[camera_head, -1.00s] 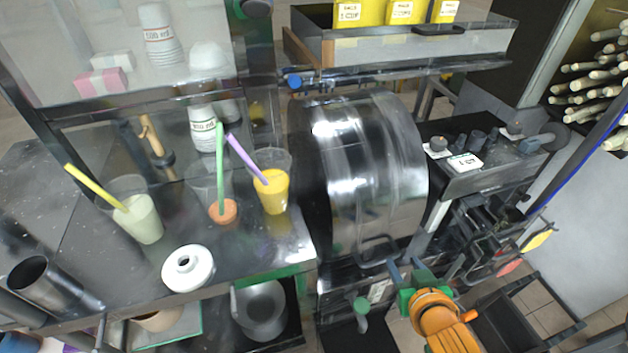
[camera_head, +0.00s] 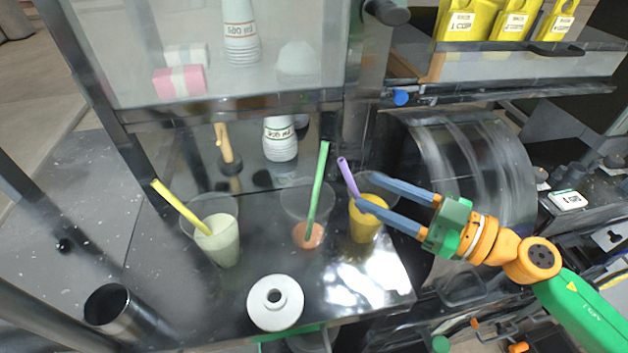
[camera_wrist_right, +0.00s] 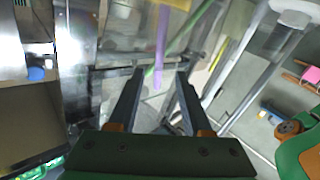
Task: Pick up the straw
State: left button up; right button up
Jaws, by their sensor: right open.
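Three straws stand tilted in cups on the dark counter. The purple straw (camera_head: 348,176) is in a cup of yellow-orange drink (camera_head: 366,228), the green straw (camera_head: 318,185) in a clear cup with a little orange drink (camera_head: 308,236), and the yellow straw (camera_head: 180,207) in a cup of pale drink (camera_head: 220,243). My right gripper (camera_head: 365,189) is open and empty, its fingertips just right of the purple straw, partly in front of its cup. In the right wrist view the purple straw (camera_wrist_right: 161,45) appears between and beyond the fingertips (camera_wrist_right: 158,74). My left gripper is not in view.
A white ring-shaped piece (camera_head: 275,302) lies at the counter's front. A stack of cups (camera_head: 280,140) and a wooden-handled tool (camera_head: 226,150) stand behind. The shiny metal press drum (camera_head: 475,165) is close on the right. A metal cylinder (camera_head: 112,312) is at left.

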aim_at(349, 178)
jog(key=shift+p+x, duration=0.3)
jog(key=shift+x, duration=0.55)
jog(key=r+p, duration=0.1)
jog(key=a+p, duration=0.1)
jog(key=p, duration=0.1)
jog(key=shift+w+r, duration=0.2)
jog(key=shift+r, duration=0.2)
jog(key=a, duration=0.1)
jog(key=w+a+f, duration=0.1)
jog(key=shift+w+a+f, duration=0.1)
jog(key=shift+w+a, duration=0.2)
jog(key=shift+a, duration=0.25)
jog(key=shift+c, duration=1.3)
jog(key=shift+s+d, duration=0.15)
jog(key=shift+d, duration=0.25)
grip_shut()
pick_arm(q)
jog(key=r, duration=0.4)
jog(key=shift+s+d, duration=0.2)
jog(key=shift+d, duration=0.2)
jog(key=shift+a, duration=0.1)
pick_arm(e)
jog(key=shift+a, duration=0.1)
